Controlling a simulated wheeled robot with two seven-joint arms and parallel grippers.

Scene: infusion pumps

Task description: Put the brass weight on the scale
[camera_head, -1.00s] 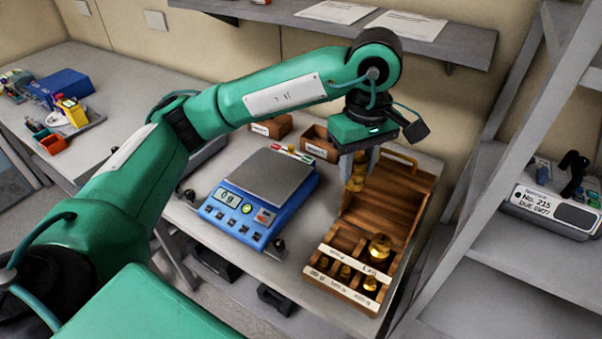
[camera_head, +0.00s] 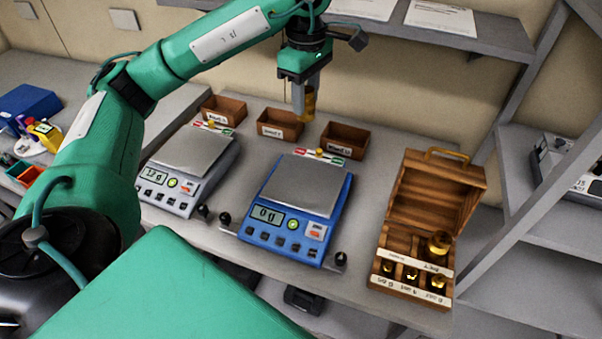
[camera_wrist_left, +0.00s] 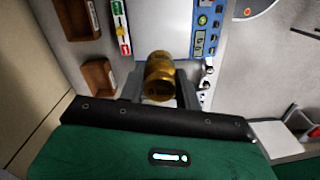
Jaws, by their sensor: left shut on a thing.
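My left gripper (camera_head: 304,103) is shut on a brass weight (camera_head: 309,101) and holds it up above the back of the table, behind the blue scale. In the left wrist view the brass weight (camera_wrist_left: 159,76) sits between the two fingers. The blue scale (camera_head: 292,208) has a bare grey pan and its display seems to read 0 g. A second, grey scale (camera_head: 187,165) stands to its left, also with an empty pan. My right gripper is not in view.
An open wooden case (camera_head: 430,220) with several brass weights stands at the right. Three small brown boxes (camera_head: 345,140) line the back of the table. A wall shelf (camera_head: 480,38) is above. Small black knobs (camera_head: 340,259) stand beside the scales.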

